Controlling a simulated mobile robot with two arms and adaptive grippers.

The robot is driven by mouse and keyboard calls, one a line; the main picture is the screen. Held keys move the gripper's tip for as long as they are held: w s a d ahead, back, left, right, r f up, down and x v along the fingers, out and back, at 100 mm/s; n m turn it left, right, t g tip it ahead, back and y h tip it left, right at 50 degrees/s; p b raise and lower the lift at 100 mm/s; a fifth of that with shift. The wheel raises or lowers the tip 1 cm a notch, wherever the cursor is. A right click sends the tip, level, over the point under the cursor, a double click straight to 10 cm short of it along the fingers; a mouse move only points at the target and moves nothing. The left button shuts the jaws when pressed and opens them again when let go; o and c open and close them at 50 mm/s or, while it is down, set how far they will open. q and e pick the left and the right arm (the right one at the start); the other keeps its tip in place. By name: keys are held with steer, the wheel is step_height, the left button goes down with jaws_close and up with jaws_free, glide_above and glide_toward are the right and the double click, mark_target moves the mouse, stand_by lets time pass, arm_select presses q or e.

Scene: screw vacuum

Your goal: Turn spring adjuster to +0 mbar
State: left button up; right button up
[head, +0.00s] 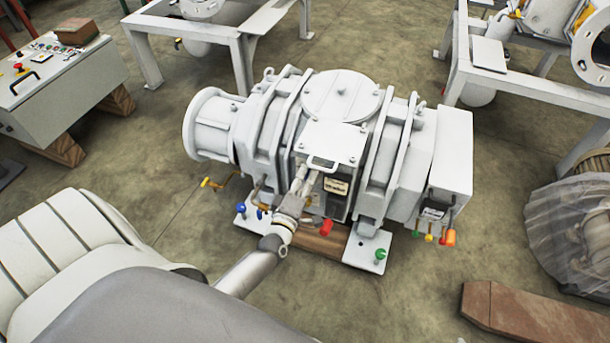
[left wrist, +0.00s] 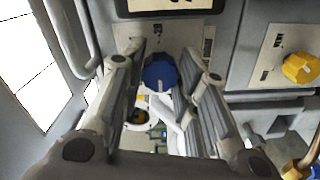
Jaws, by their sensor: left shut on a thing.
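The white screw vacuum (head: 340,95) stands in the middle of the head view. My left gripper (head: 303,180) reaches its front, just below the metal handle (head: 323,164). In the left wrist view, a blue knob (left wrist: 160,72) sits between the tips of my left gripper (left wrist: 165,65), which is shut on it. The fingers hide part of the panel around the knob. I cannot read a mbar setting on it, and the knob is hidden in the head view. My right gripper is in neither view.
A yellow knob (left wrist: 301,68) is on a plate at the right of the left wrist view. A red knob (head: 326,227) and a label plate (head: 335,187) are near my left gripper. A control box (head: 62,80) stands at the left. A wooden beam (head: 530,315) lies at lower right.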

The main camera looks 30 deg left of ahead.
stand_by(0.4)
arm_select(q)
steer(key=o, duration=0.7)
steer(key=shift+o, duration=0.2)
steer(key=v, duration=1.2)
